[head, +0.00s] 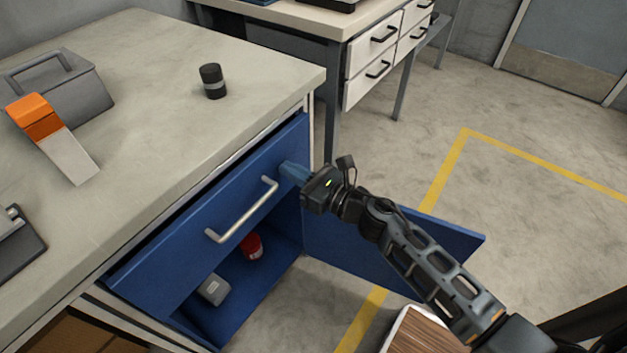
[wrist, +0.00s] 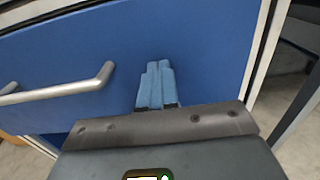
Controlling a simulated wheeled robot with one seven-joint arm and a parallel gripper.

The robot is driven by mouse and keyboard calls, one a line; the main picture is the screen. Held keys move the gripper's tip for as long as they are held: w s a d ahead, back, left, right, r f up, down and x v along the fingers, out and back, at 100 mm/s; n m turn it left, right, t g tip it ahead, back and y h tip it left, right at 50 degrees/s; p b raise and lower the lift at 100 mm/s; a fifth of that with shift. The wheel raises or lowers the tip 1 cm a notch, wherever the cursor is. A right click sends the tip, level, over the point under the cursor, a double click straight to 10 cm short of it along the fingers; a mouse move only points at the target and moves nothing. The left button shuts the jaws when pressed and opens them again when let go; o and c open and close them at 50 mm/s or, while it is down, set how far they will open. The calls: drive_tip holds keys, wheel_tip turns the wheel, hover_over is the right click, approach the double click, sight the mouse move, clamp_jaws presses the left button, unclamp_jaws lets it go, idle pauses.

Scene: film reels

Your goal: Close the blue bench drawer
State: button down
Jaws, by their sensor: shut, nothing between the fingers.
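The blue drawer (head: 205,220) is in the bench, just under its top, with a silver bar handle (head: 240,212). A narrow dark gap shows behind the top edge of its front, so the front seems to stand out slightly. My gripper (head: 284,168) is shut and empty, with its blue fingertips at the right part of the drawer front, right of the handle. In the wrist view the shut fingers (wrist: 157,70) point at the blue face, and the handle (wrist: 60,92) is to their left. Whether the tips touch the face I cannot tell.
Below the drawer is an open blue compartment with a red item (head: 252,246) and a grey box (head: 213,289). Its blue door (head: 400,248) stands open to the right, under my arm. The bench top (head: 170,120) holds a dark cylinder (head: 212,81), an orange-and-grey item and a toolbox.

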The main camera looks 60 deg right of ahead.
drive_tip(key=shift+w+r, duration=0.1)
drive_tip(key=shift+w, duration=1)
drive_tip(key=s+b, duration=0.1)
drive_tip(key=s, duration=0.7)
drive_tip(key=shift+s, duration=0.2)
